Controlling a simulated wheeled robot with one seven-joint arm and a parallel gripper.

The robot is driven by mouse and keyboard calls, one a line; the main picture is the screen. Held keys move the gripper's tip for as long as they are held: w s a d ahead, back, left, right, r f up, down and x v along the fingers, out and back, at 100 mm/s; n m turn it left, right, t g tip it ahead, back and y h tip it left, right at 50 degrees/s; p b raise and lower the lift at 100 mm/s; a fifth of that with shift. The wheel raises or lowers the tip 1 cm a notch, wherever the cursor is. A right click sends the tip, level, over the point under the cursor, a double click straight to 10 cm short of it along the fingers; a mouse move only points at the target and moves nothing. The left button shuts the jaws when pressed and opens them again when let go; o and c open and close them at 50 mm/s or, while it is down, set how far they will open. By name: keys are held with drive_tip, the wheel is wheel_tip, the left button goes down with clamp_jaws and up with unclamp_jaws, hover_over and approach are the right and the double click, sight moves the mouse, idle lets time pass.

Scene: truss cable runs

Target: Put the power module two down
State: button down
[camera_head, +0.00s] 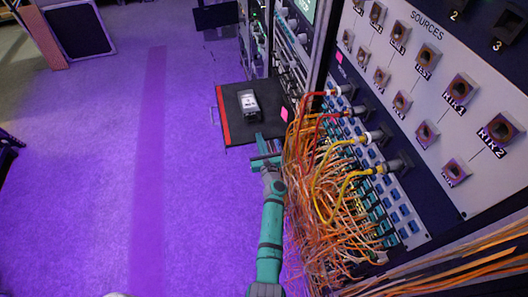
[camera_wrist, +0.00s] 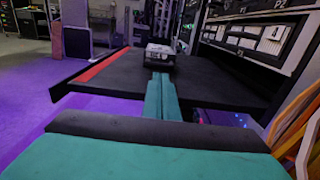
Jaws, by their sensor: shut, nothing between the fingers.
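The power module (camera_head: 249,104), a small dark box with a pale label, lies on a black pull-out shelf (camera_head: 262,130) with a red edge strip. It also shows in the wrist view (camera_wrist: 160,59), just beyond the fingertips. My gripper (camera_head: 260,138) is at the shelf's near edge, shut and empty. In the wrist view its two teal fingers (camera_wrist: 160,80) lie together and point at the module. I cannot tell whether the tips touch it. Part of the module's near face is hidden by the fingers.
A dense bundle of orange and yellow cables (camera_head: 325,190) hangs right of my arm, by the rack panel (camera_head: 440,90). A pink tag (camera_head: 284,114) is at the shelf's right side. The purple-lit floor (camera_head: 100,180) on the left is clear.

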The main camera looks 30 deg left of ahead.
drive_tip(key=v, duration=0.6)
drive_tip(key=shift+s+d, duration=0.2)
drive_tip(key=shift+d, duration=0.15)
drive_tip(key=s+d+m+t+h, duration=0.2)
drive_tip(key=s+d+m+h, duration=0.1)
drive_tip(key=s+d+m, duration=0.8)
drive_tip(key=s+d+m+t+h, duration=0.1)
drive_tip(key=s+d+m+h, duration=0.3)
drive_tip(key=s+d+m, duration=0.7)
drive_tip(key=s+d+r+m+h, duration=0.1)
drive_tip(key=s+d+r+m, duration=0.1)
drive_tip(key=s+r+m, duration=0.2)
drive_tip(key=s+d+r+m+h, duration=0.2)
drive_tip(key=s+r+m, duration=0.3)
drive_tip(key=s+m, duration=0.5)
drive_tip(key=s+d+r+m+g+h, duration=0.1)
drive_tip(key=s+d+r+m, duration=0.3)
drive_tip(key=s+m, duration=0.4)
drive_tip(key=shift+s+r+h, duration=0.35)
drive_tip(key=shift+s+h, duration=0.05)
drive_tip(key=shift+s, duration=0.2)
